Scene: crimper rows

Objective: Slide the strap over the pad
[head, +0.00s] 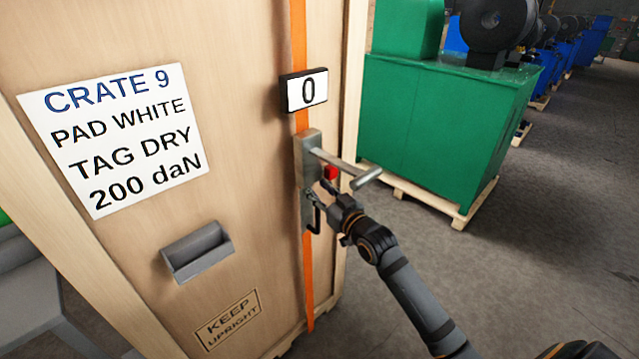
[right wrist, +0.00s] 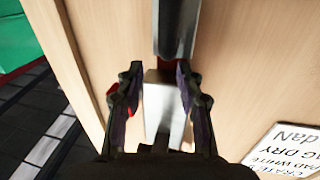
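An orange strap (head: 309,265) runs down the face of a wooden crate (head: 140,30). A grey metal tensioner (head: 308,160) sits on the strap, with a bar handle (head: 345,170) sticking out to the right and a small red part (head: 331,173) beside it. My right gripper (head: 326,192) is at the tensioner's lower right. In the right wrist view its two fingers (right wrist: 160,105) stand apart, with a pale grey metal piece (right wrist: 164,92) between and behind them; I cannot tell whether they touch it. I cannot make out a pad. My left gripper is not in view.
A display reading 0 (head: 307,91) is above the tensioner. A label (head: 118,140) reads Crate 9, pad white, tag dry, 200 daN. A grey holder (head: 196,252) is fixed lower on the crate. A green machine (head: 430,125) stands on a pallet behind, with open floor before it.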

